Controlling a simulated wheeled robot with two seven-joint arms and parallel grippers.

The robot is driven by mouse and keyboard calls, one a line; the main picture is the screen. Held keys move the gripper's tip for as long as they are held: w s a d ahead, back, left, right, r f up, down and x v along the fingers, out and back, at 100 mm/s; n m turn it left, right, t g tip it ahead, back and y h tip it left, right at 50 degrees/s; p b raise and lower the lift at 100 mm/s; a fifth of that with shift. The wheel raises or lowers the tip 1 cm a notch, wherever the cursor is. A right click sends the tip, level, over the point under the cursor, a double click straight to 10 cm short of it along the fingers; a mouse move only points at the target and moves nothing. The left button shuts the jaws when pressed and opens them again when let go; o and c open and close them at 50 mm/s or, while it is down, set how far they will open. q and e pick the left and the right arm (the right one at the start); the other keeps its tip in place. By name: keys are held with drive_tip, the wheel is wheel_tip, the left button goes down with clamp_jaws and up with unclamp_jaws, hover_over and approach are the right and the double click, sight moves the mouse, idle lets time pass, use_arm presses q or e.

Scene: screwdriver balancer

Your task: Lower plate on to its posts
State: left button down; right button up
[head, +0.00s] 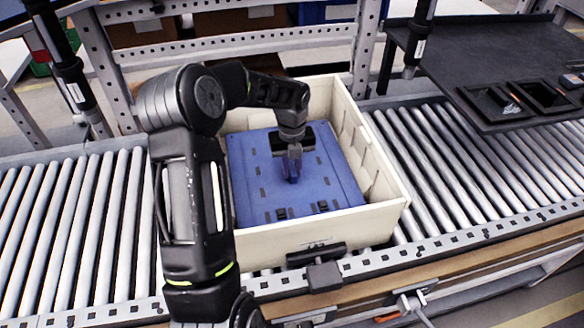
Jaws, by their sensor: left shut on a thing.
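My right gripper is not in view.
The crate stands on a roller conveyor (470,160), with bare rollers on both sides. A black latch-like block (315,254) is at its front. Black hanging tools (68,70) are at upper left and top right (418,40). A dark table with trays (500,60) is at right.

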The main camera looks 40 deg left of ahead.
use_arm(q)
drive_tip(key=shift+w+r, duration=0.15)
drive_tip(key=shift+r, duration=0.05)
drive_tip(key=c, duration=1.7)
unclamp_jaws()
drive_tip(key=shift+c, duration=0.2)
drive_tip(key=o, duration=0.5)
drive_tip(key=shift+f, duration=0.1)
wheel_tip(320, 180, up, 8)
drive_tip(key=shift+f+b, duration=0.1)
drive_tip(key=shift+b, duration=0.25)
